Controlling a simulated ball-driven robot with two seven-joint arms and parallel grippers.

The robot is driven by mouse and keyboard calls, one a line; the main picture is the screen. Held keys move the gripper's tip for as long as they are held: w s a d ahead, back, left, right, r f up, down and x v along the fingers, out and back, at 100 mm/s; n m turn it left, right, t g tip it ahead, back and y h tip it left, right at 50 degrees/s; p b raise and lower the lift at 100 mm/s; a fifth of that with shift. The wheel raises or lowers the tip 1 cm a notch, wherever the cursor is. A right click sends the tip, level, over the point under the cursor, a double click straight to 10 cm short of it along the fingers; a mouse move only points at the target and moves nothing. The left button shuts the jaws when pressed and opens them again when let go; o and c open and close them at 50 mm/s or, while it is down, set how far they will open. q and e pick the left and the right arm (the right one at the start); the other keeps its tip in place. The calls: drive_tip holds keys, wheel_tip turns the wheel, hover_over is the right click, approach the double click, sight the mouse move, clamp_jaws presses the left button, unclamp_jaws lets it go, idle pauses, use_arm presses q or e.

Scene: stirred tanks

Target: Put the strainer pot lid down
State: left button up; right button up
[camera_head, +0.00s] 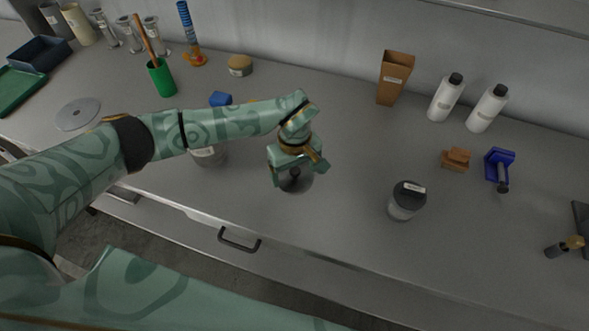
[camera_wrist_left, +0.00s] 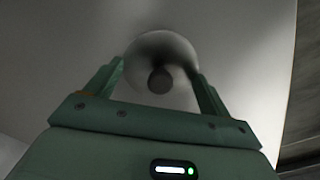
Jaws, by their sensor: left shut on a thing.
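My left gripper (camera_head: 297,172) is over the middle of the grey worktop, pointing down, its fingers shut on the dark knob of a round grey lid (camera_head: 298,186). In the left wrist view the lid (camera_wrist_left: 163,45) shows beyond the fingertips, with its knob between the two fingers (camera_wrist_left: 160,82). I cannot tell whether the lid touches the worktop. A grey pot (camera_head: 209,156) with a pale label stands left of the gripper, largely hidden behind my left forearm. My right gripper is not in view.
A jar with a dark top (camera_head: 406,201) stands right of the gripper. A blue object (camera_head: 220,99) lies behind my forearm. A brown box (camera_head: 394,80), white bottles (camera_head: 445,98) and a blue tool (camera_head: 499,165) are farther right. The worktop between gripper and jar is clear.

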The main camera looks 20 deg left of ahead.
sight(294, 170)
use_arm(q)
drive_tip(key=shift+f, duration=0.1)
drive_tip(key=o, duration=0.9)
drive_tip(key=shift+r, duration=0.25)
wheel_tip(294, 170, up, 12)
drive_tip(key=p, duration=0.1)
drive_tip(key=shift+f+p, duration=0.15)
drive_tip(key=shift+p, duration=0.15)
